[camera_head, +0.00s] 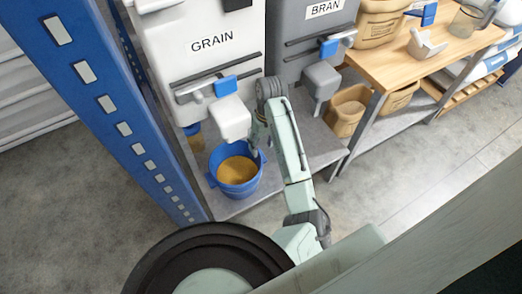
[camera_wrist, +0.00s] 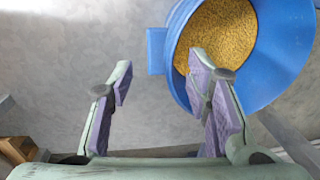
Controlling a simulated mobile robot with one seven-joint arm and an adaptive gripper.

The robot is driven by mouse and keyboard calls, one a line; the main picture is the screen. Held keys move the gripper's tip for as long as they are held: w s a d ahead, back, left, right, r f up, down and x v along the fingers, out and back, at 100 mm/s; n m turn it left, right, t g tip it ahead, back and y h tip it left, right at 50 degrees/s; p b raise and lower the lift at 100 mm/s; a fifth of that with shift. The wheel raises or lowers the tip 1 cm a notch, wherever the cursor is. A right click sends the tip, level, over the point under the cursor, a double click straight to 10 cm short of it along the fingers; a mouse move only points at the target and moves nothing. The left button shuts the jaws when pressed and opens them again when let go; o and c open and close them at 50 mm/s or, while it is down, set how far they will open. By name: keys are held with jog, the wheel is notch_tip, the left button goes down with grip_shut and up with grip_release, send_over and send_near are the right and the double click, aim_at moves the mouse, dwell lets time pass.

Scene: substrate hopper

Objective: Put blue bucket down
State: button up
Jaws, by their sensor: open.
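The blue bucket (camera_head: 235,185) stands on the low grey shelf under the GRAIN hopper's white spout. It is upright and holds golden grain (camera_head: 238,170). The bucket also shows at the upper right of the wrist view (camera_wrist: 285,60). My gripper (camera_wrist: 165,80) is open, with its two purple-padded fingers apart and nothing held between them. The right finger overlaps the bucket's near rim in the wrist view; whether it touches is unclear. In the head view my gripper (camera_head: 256,148) is beside the bucket's right side, partly hidden by my arm.
The GRAIN hopper (camera_head: 205,40) and its spout (camera_head: 230,118) are just above the bucket. The BRAN hopper (camera_head: 308,45) stands to the right. A blue rack post (camera_head: 110,110) rises at left. A wooden bench (camera_head: 425,60) with sacks is at right.

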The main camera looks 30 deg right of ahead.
notch_tip(320, 180, up, 6)
jog(key=p, duration=0.2)
jog(key=shift+d, duration=0.4)
